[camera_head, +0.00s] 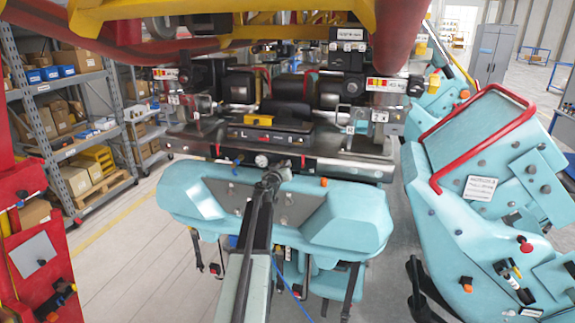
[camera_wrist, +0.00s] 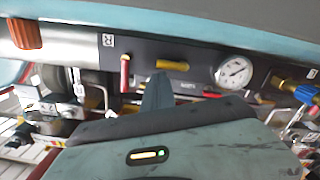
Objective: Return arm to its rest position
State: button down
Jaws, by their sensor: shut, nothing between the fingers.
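My arm reaches forward from the bottom of the head view over the teal seat-like front of the coaster train (camera_head: 335,215). My gripper (camera_head: 278,173) is at its far end, in front of the dark panel with the pressure gauge (camera_head: 261,160). In the wrist view my gripper's fingers (camera_wrist: 158,90) are together, with nothing seen between them. Their tips lie close to a yellow handle (camera_wrist: 172,65) on the panel; I cannot tell whether they touch it. A red handle (camera_wrist: 125,72) is on one side and the gauge (camera_wrist: 234,72) on the other.
A blue and yellow valve (camera_head: 237,160) sits beside the gauge. A teal car with a red bar (camera_head: 436,150) stands close on the right. Red and yellow structure (camera_head: 230,20) hangs overhead. Shelves with boxes (camera_head: 75,110) and a red stand (camera_head: 40,255) are on the left.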

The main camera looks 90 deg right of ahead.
jog(key=v, duration=0.6)
jog(key=shift+w+a+r, duration=0.1)
jog(key=shift+w+a, duration=0.1)
jog(key=shift+a, duration=0.15)
jog(key=shift+d, duration=0.1)
